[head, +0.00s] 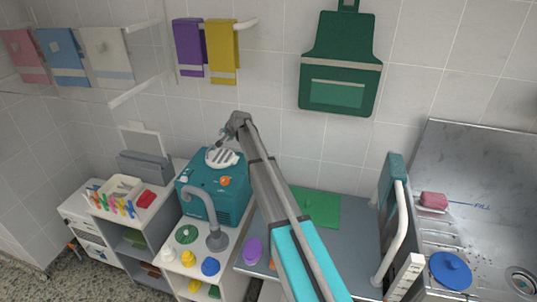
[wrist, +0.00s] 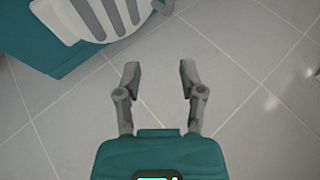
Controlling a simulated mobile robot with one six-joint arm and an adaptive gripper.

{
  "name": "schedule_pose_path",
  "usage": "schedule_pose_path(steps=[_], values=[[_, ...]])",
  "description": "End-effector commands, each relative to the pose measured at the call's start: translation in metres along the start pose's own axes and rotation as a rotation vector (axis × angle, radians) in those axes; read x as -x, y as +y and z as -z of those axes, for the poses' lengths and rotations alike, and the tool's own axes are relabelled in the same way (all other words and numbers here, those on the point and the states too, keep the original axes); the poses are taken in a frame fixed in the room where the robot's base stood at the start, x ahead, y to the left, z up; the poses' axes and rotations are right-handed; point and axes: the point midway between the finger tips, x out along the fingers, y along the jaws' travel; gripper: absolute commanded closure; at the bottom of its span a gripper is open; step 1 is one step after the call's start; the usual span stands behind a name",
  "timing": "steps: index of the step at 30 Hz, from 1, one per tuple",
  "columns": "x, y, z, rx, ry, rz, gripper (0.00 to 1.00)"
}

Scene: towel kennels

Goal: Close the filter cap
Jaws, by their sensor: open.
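The filter cap (head: 222,158) is a white round piece with grey slots on top of the teal machine (head: 228,203). It looks tilted up, but I cannot tell its exact angle. In the wrist view the cap (wrist: 88,14) shows at the upper left, cut off by the frame edge, with the teal machine (wrist: 40,58) under it. My gripper (wrist: 160,72) is open and empty, with tiled wall beyond its fingers. In the head view my gripper (head: 225,138) is just above and behind the cap, apart from it as far as I can see.
An orange knob (head: 224,181) is on the machine, and a grey hose (head: 203,200) arches in front of it. A grey-blue holder (head: 144,167) stands to the left. Yellow and purple towels (head: 222,52) hang behind. A green mat (head: 316,207) lies on the table at right.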

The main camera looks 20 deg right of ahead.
Motion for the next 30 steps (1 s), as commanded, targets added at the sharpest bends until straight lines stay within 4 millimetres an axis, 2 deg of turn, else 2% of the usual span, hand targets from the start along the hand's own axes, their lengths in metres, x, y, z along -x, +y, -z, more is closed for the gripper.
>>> schedule_pose_path(steps=[30], values=[[0.038, 0.047, 0.015, -0.174, 0.003, 0.417, 0.49]])
